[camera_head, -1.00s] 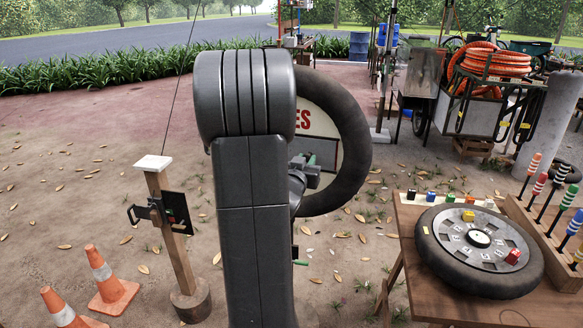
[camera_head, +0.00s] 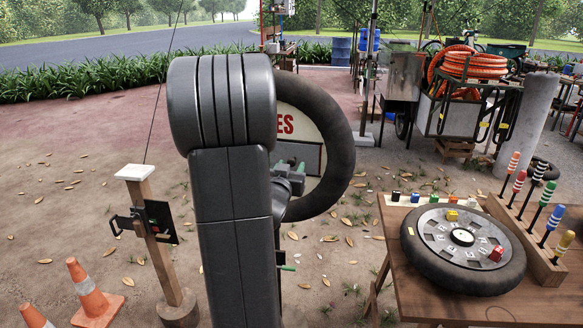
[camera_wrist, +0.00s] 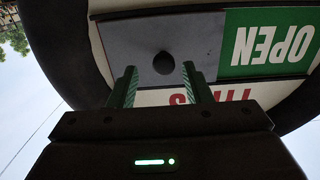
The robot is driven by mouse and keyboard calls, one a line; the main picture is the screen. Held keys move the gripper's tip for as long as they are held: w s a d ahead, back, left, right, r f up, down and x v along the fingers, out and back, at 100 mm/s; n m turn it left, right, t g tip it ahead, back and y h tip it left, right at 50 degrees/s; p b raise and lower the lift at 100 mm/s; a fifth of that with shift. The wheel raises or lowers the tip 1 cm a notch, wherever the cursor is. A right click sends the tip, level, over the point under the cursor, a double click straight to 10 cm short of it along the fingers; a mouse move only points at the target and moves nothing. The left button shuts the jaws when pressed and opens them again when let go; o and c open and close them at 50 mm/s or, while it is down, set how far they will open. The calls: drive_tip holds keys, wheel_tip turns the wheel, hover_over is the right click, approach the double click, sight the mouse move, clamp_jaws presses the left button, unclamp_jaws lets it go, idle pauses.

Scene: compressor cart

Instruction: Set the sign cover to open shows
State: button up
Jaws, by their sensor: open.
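The sign cover (camera_wrist: 205,35) is a flat grey plate with a round dark knob (camera_wrist: 163,62), seen upside down in the wrist view. Beside it on the right shows a green panel (camera_wrist: 272,40) reading OPEN. The sign board (camera_head: 306,158) is a white disc with red letters inside a black tyre (camera_head: 342,140); my arm hides much of it in the head view. My gripper (camera_wrist: 160,74) is open and empty. Its two fingers point toward the cover, one on each side of the knob's line in the picture. Whether they reach around the knob, I cannot tell.
A wooden post with a black bracket (camera_head: 146,222) and two orange cones (camera_head: 93,292) stand at left. A table (camera_head: 425,300) with a wheel (camera_head: 420,262) and coloured pegs is at right. A cart with an orange hose (camera_head: 465,70) stands behind.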

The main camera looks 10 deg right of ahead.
drive_tip(key=b+v, duration=0.1)
drive_tip(key=v, duration=1.1)
drive_tip(key=shift+s, duration=0.4)
drive_tip(key=shift+w, duration=0.1)
drive_tip(key=p+x, duration=0.1)
drive_tip(key=x, duration=1.2)
drive_tip(key=shift+w, duration=0.3)
drive_tip(key=shift+w+p, duration=0.2)
drive_tip(key=shift+p, duration=0.1)
drive_tip(key=shift+a, duration=0.25)
drive_tip(key=shift+r, duration=0.1)
